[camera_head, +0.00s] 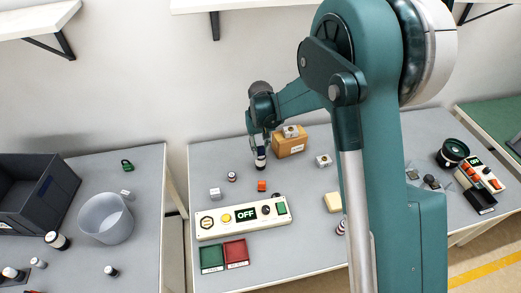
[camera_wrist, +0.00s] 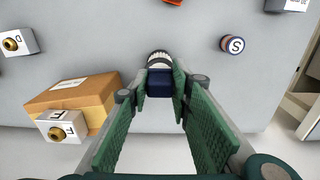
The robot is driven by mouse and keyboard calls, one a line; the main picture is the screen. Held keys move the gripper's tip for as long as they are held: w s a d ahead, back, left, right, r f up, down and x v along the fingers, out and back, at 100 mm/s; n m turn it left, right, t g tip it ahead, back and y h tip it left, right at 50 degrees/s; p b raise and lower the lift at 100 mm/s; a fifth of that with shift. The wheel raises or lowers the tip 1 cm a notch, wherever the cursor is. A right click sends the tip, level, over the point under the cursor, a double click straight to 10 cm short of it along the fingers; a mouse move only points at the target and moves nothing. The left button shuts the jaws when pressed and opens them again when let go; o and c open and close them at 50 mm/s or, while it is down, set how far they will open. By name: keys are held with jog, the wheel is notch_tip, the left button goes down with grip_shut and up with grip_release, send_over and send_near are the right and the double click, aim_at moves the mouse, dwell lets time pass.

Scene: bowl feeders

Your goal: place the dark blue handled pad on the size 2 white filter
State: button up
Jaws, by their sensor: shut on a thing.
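My gripper (camera_head: 260,147) is at the far middle of the centre table, pointing down. In the wrist view its fingers (camera_wrist: 161,84) are closed on a dark blue piece (camera_wrist: 160,85), which I take to be the dark blue handled pad. A white ribbed round part (camera_wrist: 159,57) shows just past the fingertips. In the head view, white (camera_head: 260,154) and dark parts show under the fingers. I cannot tell whether the white part belongs to the held piece or is a separate filter, nor whether it touches the table. No size 2 mark is readable.
A cardboard box (camera_head: 290,146) stands right of my gripper with an F-marked block (camera_wrist: 61,125) on it. A D-marked block (camera_wrist: 18,42) and an S-marked round piece (camera_wrist: 232,45) stand nearby. The OFF panel (camera_head: 243,217) and green and red trays (camera_head: 212,257) lie in front.

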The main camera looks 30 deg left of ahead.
aim_at(261, 147)
jog(key=o, duration=0.9)
jog(key=shift+r, duration=0.1)
notch_tip(261, 147, up, 12)
jog(key=shift+r, duration=0.1)
dwell(0.7)
dwell(0.3)
